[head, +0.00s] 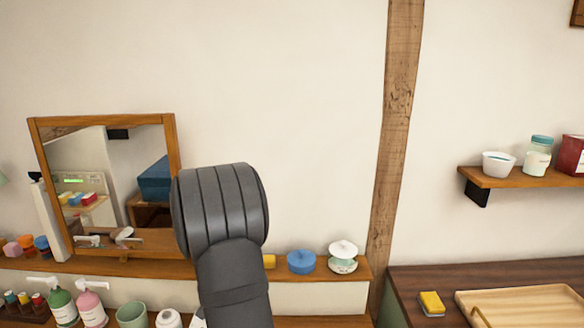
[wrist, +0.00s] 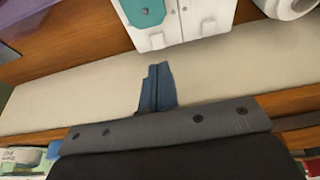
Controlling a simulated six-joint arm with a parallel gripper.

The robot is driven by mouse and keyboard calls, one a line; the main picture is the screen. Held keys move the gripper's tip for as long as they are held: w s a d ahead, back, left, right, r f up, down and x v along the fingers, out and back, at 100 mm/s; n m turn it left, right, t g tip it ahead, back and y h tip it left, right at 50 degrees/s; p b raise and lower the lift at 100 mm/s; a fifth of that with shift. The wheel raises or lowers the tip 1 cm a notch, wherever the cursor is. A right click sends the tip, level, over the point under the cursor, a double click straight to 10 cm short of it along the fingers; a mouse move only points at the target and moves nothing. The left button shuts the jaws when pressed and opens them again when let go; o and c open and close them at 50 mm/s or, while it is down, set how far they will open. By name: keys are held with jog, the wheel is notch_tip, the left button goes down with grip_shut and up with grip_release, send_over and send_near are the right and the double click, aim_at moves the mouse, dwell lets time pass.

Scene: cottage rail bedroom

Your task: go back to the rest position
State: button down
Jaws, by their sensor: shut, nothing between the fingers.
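My gripper (wrist: 158,70) shows in the wrist view, with its narrow blue-grey fingers together and nothing between them. Its tips point toward a white box-like thing with a teal panel (wrist: 200,18) at the top of that view. I cannot tell whether they touch it. In the head view my dark arm rises in front of the shelf, and the gripper itself cannot be made out there.
Bottles, including a pink one (head: 91,308), stand below. A wooden tray (head: 520,300) and yellow sponge (head: 432,303) lie at right, under a wall shelf (head: 510,180).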

jog(key=shift+w+f, duration=0.8)
jog(key=shift+f, duration=0.15)
jog(key=v, duration=0.6)
jog(key=shift+w, duration=0.35)
jog(key=c, duration=2.1)
grip_release()
jog(key=shift+r, duration=0.15)
jog(key=o, duration=0.4)
jog(key=shift+s+r, duration=0.15)
jog(key=shift+r, duration=0.1)
jog(key=o, duration=0.4)
jog(key=s+r, duration=0.1)
jog(key=r, duration=0.1)
jog(key=s+r, duration=0.2)
jog(key=shift+s+d, duration=0.15)
jog(key=shift+s, duration=0.15)
jog(key=shift+t, duration=0.3)
jog(key=x, duration=1.7)
jog(key=shift+s+f, duration=0.1)
